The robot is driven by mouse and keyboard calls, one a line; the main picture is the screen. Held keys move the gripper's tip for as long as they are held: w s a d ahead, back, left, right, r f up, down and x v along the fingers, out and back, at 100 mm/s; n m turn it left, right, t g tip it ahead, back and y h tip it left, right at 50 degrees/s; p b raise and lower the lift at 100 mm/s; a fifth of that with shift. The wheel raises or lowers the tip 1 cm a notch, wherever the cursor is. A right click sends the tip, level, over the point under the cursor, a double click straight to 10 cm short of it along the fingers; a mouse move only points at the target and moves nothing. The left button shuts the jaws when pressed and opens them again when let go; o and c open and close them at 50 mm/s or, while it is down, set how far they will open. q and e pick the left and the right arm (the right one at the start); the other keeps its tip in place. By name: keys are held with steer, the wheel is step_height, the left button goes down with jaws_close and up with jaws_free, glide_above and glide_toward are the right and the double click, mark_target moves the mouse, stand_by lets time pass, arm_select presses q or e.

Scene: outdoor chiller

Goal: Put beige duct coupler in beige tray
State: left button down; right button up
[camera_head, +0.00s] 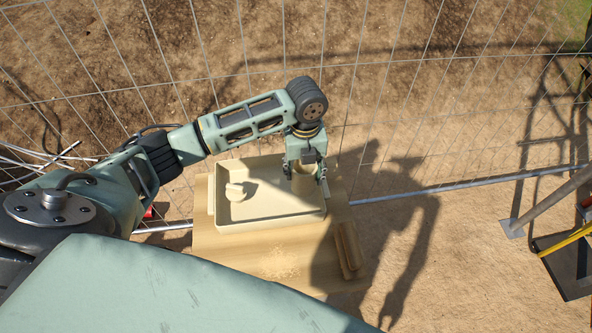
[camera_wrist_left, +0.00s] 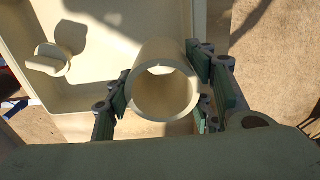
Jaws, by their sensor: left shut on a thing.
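The beige duct coupler (camera_head: 303,184) is a short open tube. My left gripper (camera_head: 305,178) is shut on it, with fingers on both sides of it. The left wrist view shows the coupler (camera_wrist_left: 163,49) end-on between the fingers (camera_wrist_left: 163,97). The beige tray (camera_head: 272,214) is shallow and rectangular; its floor also shows in the left wrist view (camera_wrist_left: 112,38). The coupler overlaps the tray's right edge in the head view; its height above the tray is hard to tell. My right gripper is out of view.
A small beige fitting (camera_head: 236,191) lies in the left part of the tray, also seen in the left wrist view (camera_wrist_left: 48,60). The tray rests on a wooden surface (camera_head: 225,244). A tan piece (camera_head: 348,248) lies at its right edge. A wire fence (camera_head: 390,110) stands behind.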

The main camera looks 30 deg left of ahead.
arm_select(q)
steer(key=shift+w+a+f, duration=0.2)
steer(key=shift+a+f, duration=0.1)
steer(key=shift+a, duration=0.15)
steer(key=shift+w+a+f, duration=0.2)
steer(key=shift+a+f, duration=0.05)
steer(key=shift+a, duration=0.15)
steer(key=shift+a+f, duration=0.1)
steer(key=shift+f, duration=0.15)
steer(key=shift+f+p, duration=0.45)
steer(key=shift+f, duration=1.4)
steer(key=shift+f, duration=0.15)
steer(key=c, duration=0.8)
jaws_free()
